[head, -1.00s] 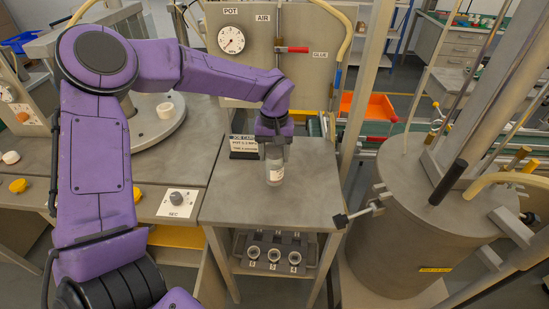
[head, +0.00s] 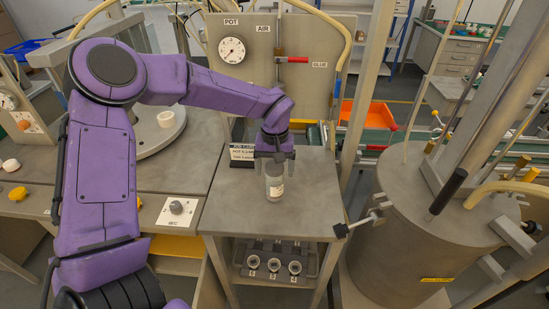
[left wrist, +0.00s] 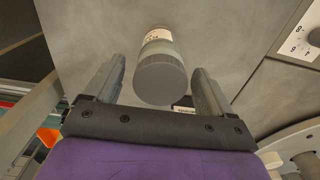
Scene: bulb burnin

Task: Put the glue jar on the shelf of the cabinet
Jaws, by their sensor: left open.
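The glue jar (head: 274,186), a clear jar with a pale label and grey lid, stands upright on the grey bench top (head: 320,195). My left gripper (head: 274,160) is above it, pointing down, with its fingers apart at the jar's upper part. In the left wrist view, the jar's grey lid (left wrist: 160,80) lies between the two spread fingers (left wrist: 158,85), with a visible gap on each side. My right gripper is not in view.
A card sign (head: 242,154) stands behind the jar. A panel with a gauge (head: 232,50) rises at the back. A large grey tank (head: 400,240) stands on the right, its side handle (head: 355,224) near the bench corner. A rack with round sockets (head: 274,265) sits below the bench top.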

